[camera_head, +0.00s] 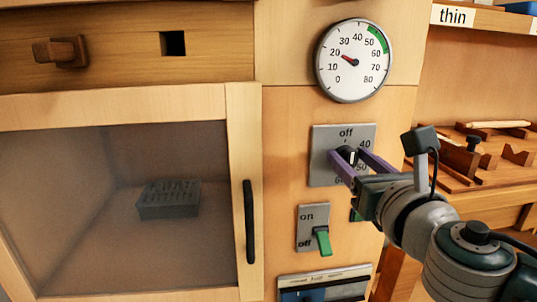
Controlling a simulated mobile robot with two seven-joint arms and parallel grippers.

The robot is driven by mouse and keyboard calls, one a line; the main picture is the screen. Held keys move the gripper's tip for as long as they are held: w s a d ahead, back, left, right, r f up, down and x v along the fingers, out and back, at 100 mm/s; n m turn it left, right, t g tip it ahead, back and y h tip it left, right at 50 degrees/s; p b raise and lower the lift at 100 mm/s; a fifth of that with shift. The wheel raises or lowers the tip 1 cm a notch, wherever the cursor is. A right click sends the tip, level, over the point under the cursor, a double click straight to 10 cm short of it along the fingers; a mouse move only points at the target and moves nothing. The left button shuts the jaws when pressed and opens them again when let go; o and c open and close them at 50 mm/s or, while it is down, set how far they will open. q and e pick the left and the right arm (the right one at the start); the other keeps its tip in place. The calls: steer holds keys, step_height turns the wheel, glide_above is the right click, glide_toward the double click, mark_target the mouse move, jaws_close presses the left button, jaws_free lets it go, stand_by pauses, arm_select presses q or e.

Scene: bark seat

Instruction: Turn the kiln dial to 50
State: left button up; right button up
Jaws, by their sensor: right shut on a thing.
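The kiln dial's grey plate (324,140) is on the wooden front panel, marked "off" at the top, with 40, 50 and 60 showing around its right and lower sides. My right gripper (352,157) reaches in from the right, its purple fingers closed on the dial knob. The fingers hide most of the knob, so I cannot tell which mark it points at. Above, the round gauge (345,80) has its red needle near 20 and a green band around 50 to 60. My left gripper is not in view.
Below the dial, an on/off switch (322,241) has its green lever down, by "off". At left is a glass-fronted door (115,200) with a black handle (249,221) and a grey block (168,199) inside. Shelves at right hold wooden pieces (458,160).

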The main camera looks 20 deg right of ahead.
jaws_close()
steer(key=shift+m, duration=0.3)
steer(key=m, duration=0.2)
steer(key=m+b, duration=0.1)
steer(key=m, duration=0.1)
steer(key=m+b, duration=0.1)
steer(key=shift+d+f+m, duration=0.15)
steer(key=shift+d+m, duration=0.1)
steer(key=shift+m, duration=0.15)
steer(key=m, duration=0.2)
steer(key=m+b, duration=0.1)
steer(key=m, duration=0.2)
steer(key=shift+s+d+f, duration=0.1)
steer(key=shift+d+f, duration=0.05)
steer(key=shift+d, duration=0.05)
steer(key=m, duration=0.3)
steer(key=m+b, duration=0.1)
steer(key=m, duration=0.1)
steer(key=shift+f+m, duration=0.2)
steer(key=shift+m, duration=0.2)
steer(key=m, duration=0.3)
steer(key=shift+f+m, duration=0.15)
steer(key=shift+m, duration=0.15)
steer(key=shift+f+m+p, duration=0.1)
steer(key=shift+m+p, duration=0.2)
steer(key=shift+m, duration=1.1)
